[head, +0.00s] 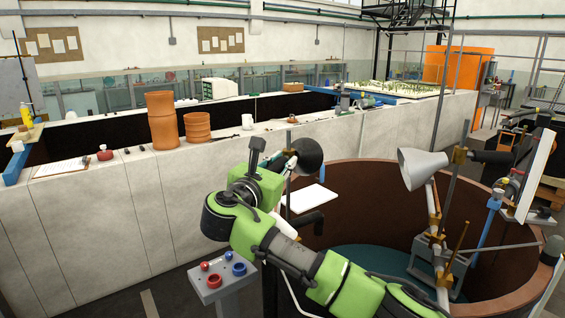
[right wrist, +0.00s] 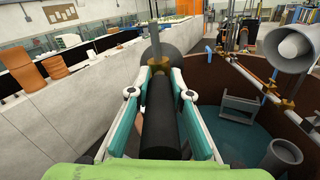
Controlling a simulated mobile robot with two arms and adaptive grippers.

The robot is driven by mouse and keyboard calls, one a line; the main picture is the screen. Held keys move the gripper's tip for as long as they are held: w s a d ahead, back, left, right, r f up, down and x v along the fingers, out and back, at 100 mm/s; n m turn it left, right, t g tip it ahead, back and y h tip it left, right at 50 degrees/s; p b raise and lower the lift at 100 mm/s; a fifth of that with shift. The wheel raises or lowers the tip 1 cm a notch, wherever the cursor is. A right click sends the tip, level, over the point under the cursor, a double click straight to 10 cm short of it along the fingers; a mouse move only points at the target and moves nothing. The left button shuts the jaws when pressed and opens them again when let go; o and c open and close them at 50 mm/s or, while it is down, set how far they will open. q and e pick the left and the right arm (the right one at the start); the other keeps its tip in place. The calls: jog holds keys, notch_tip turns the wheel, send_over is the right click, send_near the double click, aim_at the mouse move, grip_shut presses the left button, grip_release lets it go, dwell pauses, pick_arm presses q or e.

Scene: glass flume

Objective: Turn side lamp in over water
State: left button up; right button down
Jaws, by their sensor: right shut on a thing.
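A black lamp with a rounded head (head: 308,155) is at the far left rim of the round brown tank (head: 350,172). In the right wrist view its dark head (right wrist: 184,64) shows just beyond my fingers. My right gripper (head: 289,163) is at this lamp. Its two pale fingers lie on either side of a black cylindrical grip (right wrist: 159,125) and are shut on it. A thin upright rod (right wrist: 155,35) rises behind the fingertips. Teal water (head: 375,259) lies low in the tank. My left gripper is out of view.
A second, pale grey lamp (head: 421,168) stands on a jointed arm in the tank's right half. A white board (head: 536,176) is at the right rim. A control box with red and blue knobs (head: 222,275) stands left of my arm. A long white-walled flume (head: 130,205) runs behind.

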jog(key=c, duration=1.8)
grip_release()
jog(key=v, duration=1.2)
